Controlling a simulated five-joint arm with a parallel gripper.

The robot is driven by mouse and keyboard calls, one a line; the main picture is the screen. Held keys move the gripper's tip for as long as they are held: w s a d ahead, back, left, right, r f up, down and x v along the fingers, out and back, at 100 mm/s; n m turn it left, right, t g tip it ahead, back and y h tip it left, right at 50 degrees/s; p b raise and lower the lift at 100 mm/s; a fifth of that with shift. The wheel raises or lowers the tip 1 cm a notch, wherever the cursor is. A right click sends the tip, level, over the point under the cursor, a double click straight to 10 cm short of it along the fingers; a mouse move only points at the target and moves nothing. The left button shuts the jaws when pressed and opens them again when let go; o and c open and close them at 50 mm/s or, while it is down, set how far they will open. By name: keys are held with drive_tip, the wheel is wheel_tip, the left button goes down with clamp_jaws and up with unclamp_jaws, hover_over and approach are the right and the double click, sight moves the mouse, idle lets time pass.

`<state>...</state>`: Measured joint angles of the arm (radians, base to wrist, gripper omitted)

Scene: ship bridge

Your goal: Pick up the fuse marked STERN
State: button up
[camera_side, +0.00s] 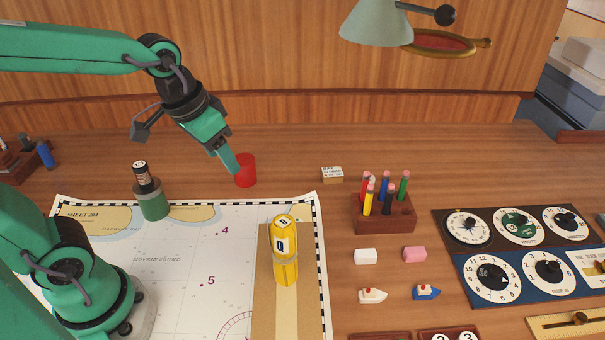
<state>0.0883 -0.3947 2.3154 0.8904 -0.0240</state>
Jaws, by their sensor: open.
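I cannot read the word STERN on anything in the side view, so I cannot tell which thing is the fuse. At the left edge a dark wooden piece (8,161) stands with a small blue cylinder (45,154) leaning beside it; any marking there is too small to read. My gripper (234,170) is open and points down to the right, its tip at the left side of a red cup (247,172). I cannot tell whether it touches the cup. The gap between its fingers does not show clearly.
A yellow bottle (286,262) stands front centre. A pen rack (385,222), small box (332,174), erasers, toy boats and dial panels (480,285) fill the right.

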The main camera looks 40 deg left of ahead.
drive_tip(key=w+d+f+g, duration=0.1)
drive_tip(key=w+d+f, duration=0.1)
drive_tip(key=w+f, duration=0.1)
drive_tip(key=w+d+f+m+g, duration=0.1)
drive_tip(key=w+d+f, duration=0.2)
drive_tip(key=w+f, duration=0.1)
drive_tip(key=w+d+f+g, duration=0.1)
drive_tip(key=w+d+f, duration=0.2)
drive_tip(key=w+f, duration=0.1)
drive_tip(key=shift+d+f+g, duration=0.15)
drive_tip(key=shift+f+g, duration=0.25)
drive_tip(key=shift+f, duration=0.45)
drive_tip(key=shift+w+d+f, duration=0.15)
drive_tip(key=shift+f, duration=0.15)
drive_tip(key=shift+f, duration=0.1)
drive_tip(key=shift+f, duration=1.2)
drive_tip(key=shift+f, duration=0.1)
drive_tip(key=shift+f, duration=2.5)
drive_tip(key=shift+c, duration=0.2)
